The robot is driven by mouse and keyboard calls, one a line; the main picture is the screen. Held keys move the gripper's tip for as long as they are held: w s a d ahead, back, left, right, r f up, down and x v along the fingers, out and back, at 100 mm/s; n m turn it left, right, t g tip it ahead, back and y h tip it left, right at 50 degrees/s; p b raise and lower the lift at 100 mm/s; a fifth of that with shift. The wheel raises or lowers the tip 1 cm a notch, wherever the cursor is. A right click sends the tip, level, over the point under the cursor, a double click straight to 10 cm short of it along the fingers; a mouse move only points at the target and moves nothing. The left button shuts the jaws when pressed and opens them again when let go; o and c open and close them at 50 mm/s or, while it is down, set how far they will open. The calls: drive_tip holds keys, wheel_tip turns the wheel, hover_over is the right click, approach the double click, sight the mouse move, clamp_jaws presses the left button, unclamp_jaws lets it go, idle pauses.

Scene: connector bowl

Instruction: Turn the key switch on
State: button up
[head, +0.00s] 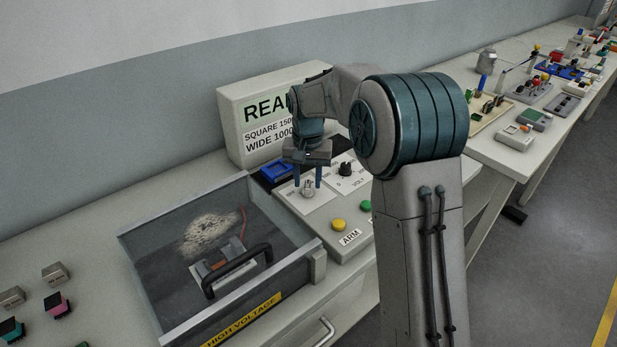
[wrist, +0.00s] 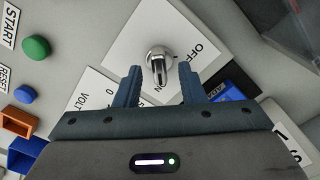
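The key switch (wrist: 158,62) is a round silver switch with a slim raised key on a white plate marked OFF and ON. In the wrist view its key points toward the ON side of the plate, though part of that label is hidden. In the head view the key switch (head: 307,188) sits on the grey control panel (head: 321,215). My gripper (wrist: 161,82) is open, its blue fingers apart on either side of the key's lower end with gaps showing. In the head view my gripper (head: 307,183) points down over the switch. Contact with the key cannot be told.
A clear-lidded high-voltage box (head: 165,240) with a black handle stands left of the panel. A white sign box (head: 235,125) stands behind. A black knob (head: 345,169), a yellow button (head: 339,224) and a green button (head: 365,206) are close by.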

sight(309, 184)
wheel_tip(309, 184, up, 14)
drive_tip(key=shift+f+p, duration=0.2)
drive_tip(key=shift+p, duration=0.15)
drive_tip(key=s+d+f+t, duration=0.1)
drive_tip(key=s+d+f, duration=0.1)
drive_tip(key=s, duration=0.7)
drive_tip(key=s+d+f+n+t+p, duration=0.1)
drive_tip(key=s+d, duration=0.4)
drive_tip(key=s, duration=0.5)
drive_tip(key=s+d+f, duration=0.3)
drive_tip(key=s+d, duration=0.1)
drive_tip(key=s, duration=0.6)
drive_tip(key=shift+n+t+p, duration=0.3)
drive_tip(key=shift+n+t, duration=0.1)
drive_tip(key=shift+d, duration=0.1)
